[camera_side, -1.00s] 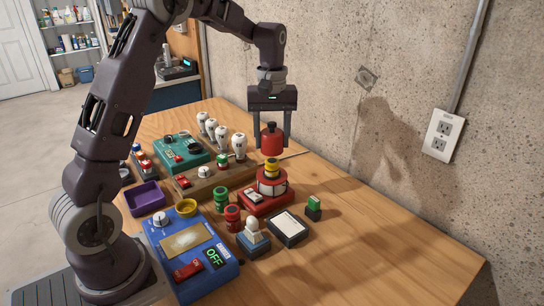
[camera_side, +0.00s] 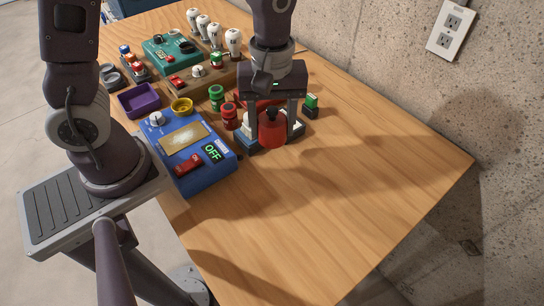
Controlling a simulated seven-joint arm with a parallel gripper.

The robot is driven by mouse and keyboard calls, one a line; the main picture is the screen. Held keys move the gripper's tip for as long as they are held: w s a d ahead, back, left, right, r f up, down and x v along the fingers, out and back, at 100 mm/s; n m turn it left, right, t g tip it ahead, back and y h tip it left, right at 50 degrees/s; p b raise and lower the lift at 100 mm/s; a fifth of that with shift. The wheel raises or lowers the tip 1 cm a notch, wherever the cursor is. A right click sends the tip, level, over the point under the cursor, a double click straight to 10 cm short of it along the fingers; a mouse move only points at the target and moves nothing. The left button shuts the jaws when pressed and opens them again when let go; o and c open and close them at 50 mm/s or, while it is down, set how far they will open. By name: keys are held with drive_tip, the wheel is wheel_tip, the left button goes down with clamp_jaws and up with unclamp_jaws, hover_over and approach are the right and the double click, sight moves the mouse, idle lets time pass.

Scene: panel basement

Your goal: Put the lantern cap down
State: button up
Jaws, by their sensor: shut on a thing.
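The red lantern cap (camera_side: 271,130), with a dark knob on top, is between the fingers of my gripper (camera_side: 271,124), which is shut on it. The cap hangs upright in front of the blue-based white-knobbed piece and the framed white plate, hiding much of both. I cannot tell how far it is above the table. The red lantern base (camera_side: 243,97) is behind my gripper and mostly hidden.
The blue switch box (camera_side: 222,174) with its OFF display stands left of the cap. A green-topped block (camera_side: 311,107) is close on the right. The wooden table (camera_side: 350,190) is clear in front and to the right.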

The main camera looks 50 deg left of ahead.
sight(271, 108)
wheel_tip(271, 108, down, 8)
drive_tip(key=shift+f, duration=0.1)
drive_tip(key=shift+f, duration=0.1)
drive_tip(key=o, duration=1.3)
wheel_tip(271, 108, up, 12)
drive_tip(key=shift+r, duration=0.25)
drive_tip(key=shift+s+a+r+m+t, duration=0.95)
drive_tip(key=shift+s+r+m, duration=0.95)
drive_tip(key=shift+s, duration=0.35)
drive_tip(key=shift+s+a+r+m+t, duration=0.85)
drive_tip(key=shift+s+r+m, duration=1.05)
drive_tip(key=shift+s, duration=0.3)
drive_tip(key=shift+s+a+r+m+t, duration=0.95)
drive_tip(key=shift+s+r+m, duration=0.9)
drive_tip(key=shift+s, duration=0.4)
